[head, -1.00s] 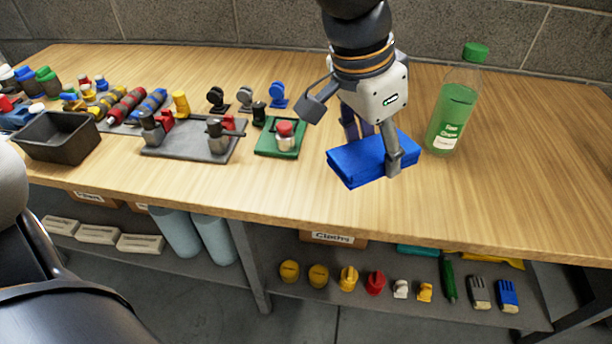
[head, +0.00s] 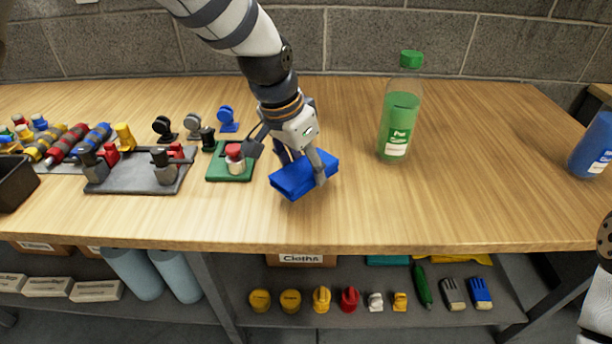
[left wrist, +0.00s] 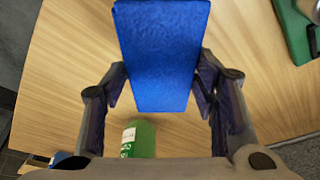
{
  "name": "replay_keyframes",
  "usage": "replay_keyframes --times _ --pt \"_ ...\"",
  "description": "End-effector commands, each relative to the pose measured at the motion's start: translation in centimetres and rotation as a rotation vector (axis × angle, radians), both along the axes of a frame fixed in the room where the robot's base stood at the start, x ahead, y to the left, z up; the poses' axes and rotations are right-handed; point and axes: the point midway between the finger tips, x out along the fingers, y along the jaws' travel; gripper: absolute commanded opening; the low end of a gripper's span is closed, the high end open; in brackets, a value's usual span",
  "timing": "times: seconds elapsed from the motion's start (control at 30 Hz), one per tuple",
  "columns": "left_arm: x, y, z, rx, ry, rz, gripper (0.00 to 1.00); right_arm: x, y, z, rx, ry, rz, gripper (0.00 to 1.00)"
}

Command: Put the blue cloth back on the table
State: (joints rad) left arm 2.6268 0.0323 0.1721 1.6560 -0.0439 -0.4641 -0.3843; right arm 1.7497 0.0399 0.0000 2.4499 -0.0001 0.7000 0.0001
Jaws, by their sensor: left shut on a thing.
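The blue cloth (head: 292,180) is a folded, thick block at the table (head: 440,215), between the green pad and the green bottle. My left gripper (head: 301,172) reaches down from above and is shut on it, one finger on its near side. In the left wrist view the cloth (left wrist: 162,50) lies between the two fingers (left wrist: 163,82). I cannot tell whether its underside touches the table or hangs just above it. My right gripper is not in view.
A green pad (head: 228,172) with a red-topped piece and a grey plate (head: 130,182) with clamps lie left. A blue bottle (head: 592,148) is at the far right. The table front and right middle are clear.

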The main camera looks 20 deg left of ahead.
Motion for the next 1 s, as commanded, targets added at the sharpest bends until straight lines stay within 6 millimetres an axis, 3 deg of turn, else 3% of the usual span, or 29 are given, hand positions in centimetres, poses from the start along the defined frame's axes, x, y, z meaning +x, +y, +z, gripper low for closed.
replay_keyframes --times 0.2,0.53,0.57,0.63,1.0 --pt "0.4 0.1 -3.6 0.0 0.001 0.001 0.27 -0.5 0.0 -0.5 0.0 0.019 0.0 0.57" --pt "0.4 0.1 -3.7 0.0 -0.002 0.0 0.27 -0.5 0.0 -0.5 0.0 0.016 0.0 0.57" --pt "0.4 0.1 -3.7 0.0 -0.002 0.0 0.58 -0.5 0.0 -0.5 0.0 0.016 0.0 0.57" --pt "0.4 0.0 -3.7 -0.001 -0.003 0.0 0.74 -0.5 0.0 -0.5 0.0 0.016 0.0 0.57" --pt "0.4 0.1 -2.9 0.0 -0.007 0.001 0.74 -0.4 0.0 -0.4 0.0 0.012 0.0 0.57"
